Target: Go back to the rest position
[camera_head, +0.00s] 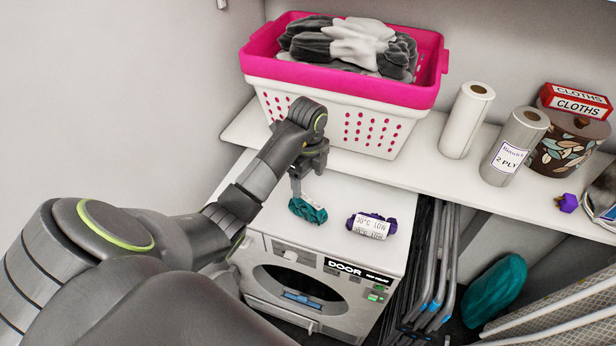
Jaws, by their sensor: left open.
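My left arm (150,240) comes in from the left and reaches over the white dryer (255,262). My left gripper (297,186) points down, open, just above and behind a teal bundle (310,212) on the dryer's top. I cannot tell whether the fingers touch the bundle. A purple bundle (392,226) with a white label reading "30°C LOW" lies to its right. The dryer's front shows a round dark door and a "DOOR" label. My right gripper is not in view.
A pink and white basket (345,82) of grey and white laundry stands on the white shelf (428,163) behind. Paper rolls (466,120) and a box marked "CLOTHS" (578,101) stand right. Folded metal frames (432,262) are beside the dryer.

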